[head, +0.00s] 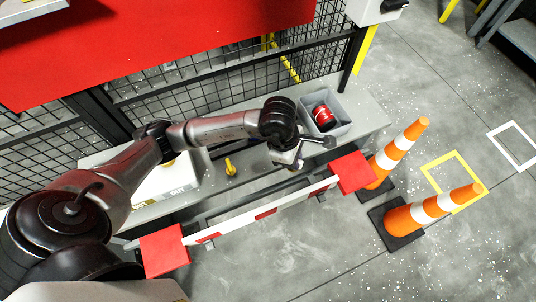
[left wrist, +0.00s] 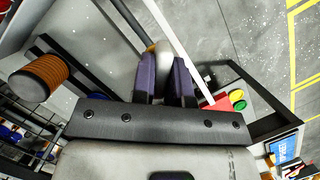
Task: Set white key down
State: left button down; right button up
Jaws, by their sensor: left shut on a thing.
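My left gripper (head: 288,160) comes in from the left, above the grey bench (head: 365,118) near its front edge. In the left wrist view its two dark fingers (left wrist: 165,85) are shut on the pale white key (left wrist: 163,58), whose end shows between and beyond them. In the head view the key is mostly hidden by the gripper, and I cannot tell whether it touches the bench. A yellow key-shaped piece (head: 230,167) stands on the bench, left of the gripper. My right gripper is in neither view.
A grey bin (head: 346,128) holding a red can (head: 323,116) is just right of my wrist. A red-and-white barrier (head: 265,212) runs along the bench front. Orange cones (head: 400,150) stand at the right. Black mesh fencing (head: 215,90) and a red panel (head: 160,35) are behind.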

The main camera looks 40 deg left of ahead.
pick_arm(q)
jog(key=shift+w+a+f+b, duration=0.25)
jog(key=shift+w+a+f, duration=0.05)
jog(key=shift+a+f, duration=1.4)
jog(key=shift+w+a+f+b, duration=0.25)
jog(key=shift+w+a+f, duration=0.1)
jog(key=shift+a+f, duration=1.35)
jog(key=shift+w+a+f+b, duration=0.25)
jog(key=shift+w+a+f, duration=0.05)
jog(key=shift+a+f, duration=1.35)
jog(key=shift+f, duration=0.15)
jog(key=c, duration=1.1)
grip_release()
